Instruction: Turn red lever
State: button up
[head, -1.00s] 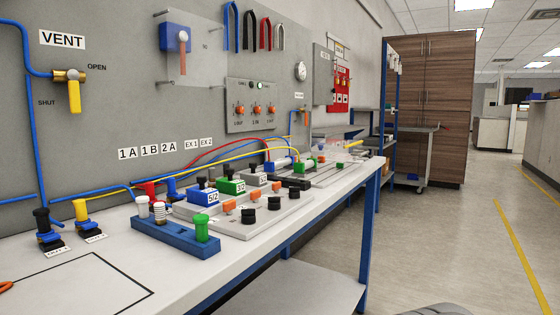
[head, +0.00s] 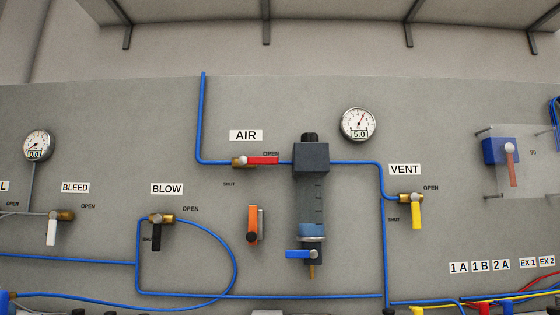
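The red lever (head: 263,160) is on the AIR valve, under the AIR label (head: 246,135) on the grey wall panel. It lies horizontal, pointing right from its brass body (head: 238,162) toward the OPEN mark. The SHUT mark (head: 229,184) is below it. A blue pipe runs into the valve from the left and on to the dark filter unit (head: 311,160) at its right. My gripper is not in view.
The VENT valve's yellow lever (head: 416,215) hangs down at right. The BLOW valve's black lever (head: 157,237) and BLEED valve's white lever (head: 52,231) hang down at left. A gauge (head: 359,124) reads 5.0. An orange-handled part (head: 252,223) sits below the AIR valve.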

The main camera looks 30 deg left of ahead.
aim_at(243, 160)
jog(key=k+u, duration=0.1)
jog(key=u, duration=1.3)
